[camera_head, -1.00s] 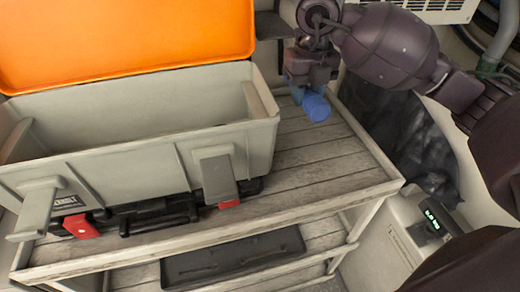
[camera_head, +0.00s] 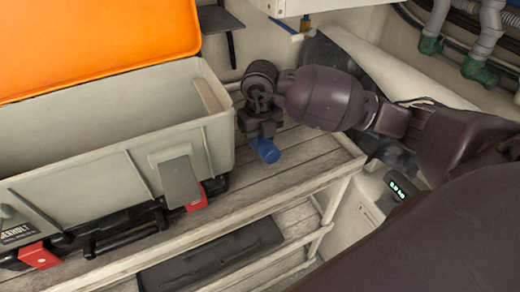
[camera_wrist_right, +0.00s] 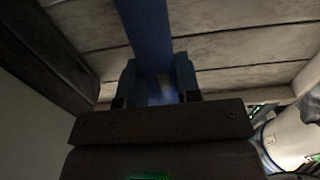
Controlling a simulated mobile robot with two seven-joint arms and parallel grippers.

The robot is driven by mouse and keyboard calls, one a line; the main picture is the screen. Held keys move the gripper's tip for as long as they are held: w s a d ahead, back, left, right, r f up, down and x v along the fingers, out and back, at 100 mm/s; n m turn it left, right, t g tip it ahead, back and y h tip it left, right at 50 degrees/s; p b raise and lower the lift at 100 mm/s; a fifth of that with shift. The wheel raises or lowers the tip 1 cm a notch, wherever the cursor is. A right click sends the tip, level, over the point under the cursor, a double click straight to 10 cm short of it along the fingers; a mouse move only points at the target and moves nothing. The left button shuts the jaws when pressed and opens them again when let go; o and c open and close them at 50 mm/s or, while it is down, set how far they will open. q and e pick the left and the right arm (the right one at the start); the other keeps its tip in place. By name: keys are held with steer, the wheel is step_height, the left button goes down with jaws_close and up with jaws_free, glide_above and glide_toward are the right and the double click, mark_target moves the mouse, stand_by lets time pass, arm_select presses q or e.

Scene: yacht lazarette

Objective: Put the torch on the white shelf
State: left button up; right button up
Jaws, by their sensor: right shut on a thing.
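A blue cylinder, which I take as the torch (camera_head: 266,150), is held in my right gripper (camera_head: 260,134). The right gripper is shut on it, above the right part of a pale, weathered plank shelf (camera_head: 310,160), to the right of the grey box. In the right wrist view the blue torch (camera_wrist_right: 145,25) runs up from between the fingers (camera_wrist_right: 155,85), with planks behind it. I cannot tell whether the torch touches the planks. My left gripper is not in view.
A large grey box (camera_head: 75,140) with an open orange lid (camera_head: 95,40) fills the left of the shelf. A dark flat case (camera_head: 210,262) lies on the lower shelf. A small device with a green display (camera_head: 398,188) stands at the right. Bare planks lie right of the box.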

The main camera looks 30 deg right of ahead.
mark_target(260, 157)
step_height(260, 157, down, 4)
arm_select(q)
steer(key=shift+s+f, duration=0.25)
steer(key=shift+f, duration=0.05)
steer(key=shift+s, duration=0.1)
arm_select(e)
steer(key=shift+f, duration=0.1)
steer(key=shift+f, duration=0.15)
steer(key=o, duration=1)
steer(key=shift+o, duration=0.2)
